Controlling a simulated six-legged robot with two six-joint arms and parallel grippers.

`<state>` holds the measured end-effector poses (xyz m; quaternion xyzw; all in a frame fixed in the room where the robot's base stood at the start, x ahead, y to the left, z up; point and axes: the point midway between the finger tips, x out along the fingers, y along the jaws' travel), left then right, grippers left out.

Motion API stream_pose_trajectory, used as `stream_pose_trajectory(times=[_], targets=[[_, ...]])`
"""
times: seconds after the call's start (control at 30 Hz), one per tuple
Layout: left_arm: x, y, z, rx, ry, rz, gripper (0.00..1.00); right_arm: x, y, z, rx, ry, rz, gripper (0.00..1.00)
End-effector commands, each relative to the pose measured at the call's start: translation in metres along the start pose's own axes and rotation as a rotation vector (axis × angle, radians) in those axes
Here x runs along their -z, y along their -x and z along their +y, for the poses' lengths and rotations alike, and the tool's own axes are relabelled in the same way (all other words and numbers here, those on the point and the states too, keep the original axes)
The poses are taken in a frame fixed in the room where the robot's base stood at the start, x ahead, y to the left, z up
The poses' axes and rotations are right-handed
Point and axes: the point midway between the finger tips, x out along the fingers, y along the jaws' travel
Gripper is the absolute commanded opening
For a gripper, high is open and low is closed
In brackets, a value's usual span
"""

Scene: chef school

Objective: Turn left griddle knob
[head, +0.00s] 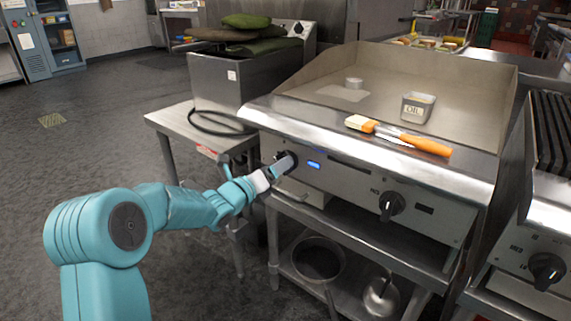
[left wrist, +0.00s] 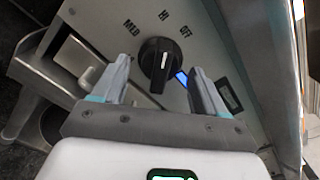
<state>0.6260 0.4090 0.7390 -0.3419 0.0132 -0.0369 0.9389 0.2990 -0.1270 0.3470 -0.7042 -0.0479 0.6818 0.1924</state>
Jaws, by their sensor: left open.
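The griddle (head: 400,75) is a steel unit with a front panel and two black knobs in the head view. The left griddle knob (head: 285,158) is partly hidden behind my left gripper (head: 280,167). In the left wrist view the left knob (left wrist: 159,58) is black with a white pointer line, among the marks MED, HI and OFF. My left gripper (left wrist: 158,88) is open, with one finger on either side of the knob's lower part. I cannot tell whether the fingers touch it. The right griddle knob (head: 391,206) is clear of my arm. My right gripper is not in view.
A brush with an orange handle (head: 428,145) and a small metal container (head: 417,107) are on the griddle top. A fryer (head: 240,80) with green cloths stands to the left. Pots (head: 318,260) sit on the shelf below. A blue light (head: 314,165) glows beside the left knob.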

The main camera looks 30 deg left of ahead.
Motion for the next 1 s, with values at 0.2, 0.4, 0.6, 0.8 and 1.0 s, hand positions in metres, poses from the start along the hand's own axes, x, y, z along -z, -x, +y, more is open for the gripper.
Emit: stream_pose_trajectory(times=[0.2, 0.4, 0.6, 0.8, 1.0], targets=[[0.001, -0.033, -0.001, 0.0, 0.0, 0.001, 0.73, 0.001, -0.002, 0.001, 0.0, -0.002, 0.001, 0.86], [0.001, -0.042, -0.001, 0.0, 0.0, 0.0, 0.73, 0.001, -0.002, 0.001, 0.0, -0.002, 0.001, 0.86], [0.001, -0.042, -0.001, -0.001, 0.0, 0.0, 0.73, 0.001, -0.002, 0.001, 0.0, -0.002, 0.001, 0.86], [0.001, -0.041, -0.001, -0.001, 0.0, 0.0, 0.33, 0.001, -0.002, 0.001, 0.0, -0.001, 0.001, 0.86], [0.001, -0.041, 0.0, -0.001, 0.018, 0.0, 0.33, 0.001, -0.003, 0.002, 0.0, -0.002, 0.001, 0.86]])
